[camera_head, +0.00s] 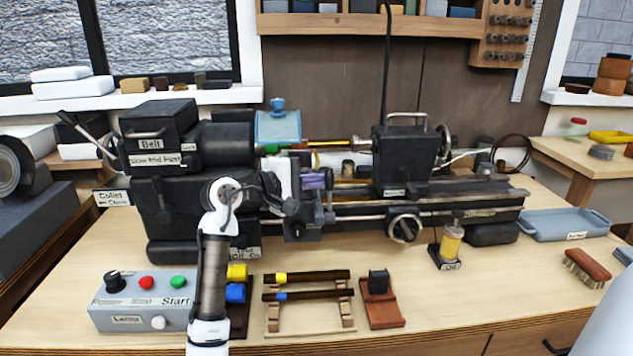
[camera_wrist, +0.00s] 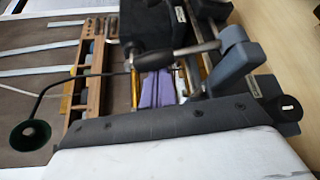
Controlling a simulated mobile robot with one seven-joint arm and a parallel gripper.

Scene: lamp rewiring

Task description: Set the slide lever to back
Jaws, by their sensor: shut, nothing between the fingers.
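The black lathe (camera_head: 455,208) stands on the bench, with its carriage and slide near the middle of the head view. My gripper (camera_head: 300,188) is at the carriage, with its white housing left of the purple part (camera_head: 314,181). It is shut and empty; its fingertips are hard to pick out. The purple part also shows in the wrist view (camera_wrist: 156,88), beyond my gripper's dark edge. A metal rod (camera_wrist: 196,48) crosses near it. I cannot single out the slide lever or read its position; my arm and gripper hide part of that area. I cannot tell whether they touch it.
A control box (camera_head: 145,305) stands front left. A wooden rack (camera_head: 310,322) with dark rods and a reddish stand (camera_head: 382,305) are in front. A small oiler (camera_head: 451,242) stands right of the handwheel (camera_head: 405,228). A blue tray (camera_head: 565,228) and brush lie right. Front right bench is mostly clear.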

